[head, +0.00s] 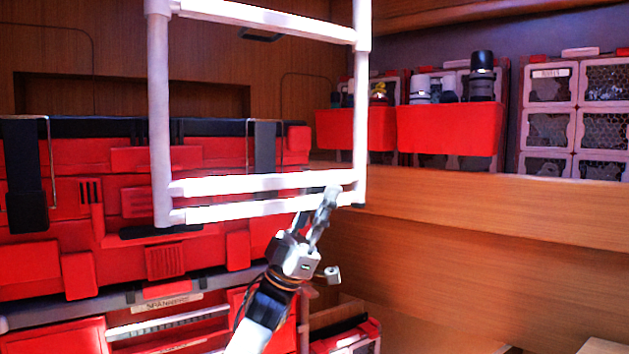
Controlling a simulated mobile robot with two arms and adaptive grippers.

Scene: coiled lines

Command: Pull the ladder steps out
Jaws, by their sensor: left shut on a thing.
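The white ladder (160,120) hangs in the upper left and middle of the head view, its two side rails upright. Its top runs out of the picture. Two white bars lie close together at its bottom, the upper one (250,183) just above the lower one (250,208). My left gripper (328,197) reaches up from below and is shut on the ladder's bottom bars near the right rail. The exact grip is partly hidden by the fingers. My right gripper is not in view.
Red cases (200,255) with black straps fill the left behind the ladder. A wooden ledge (480,205) runs along the right. Red bins (450,128) with bottles and mesh-fronted drawers (577,115) stand above it. The space right of my gripper is clear.

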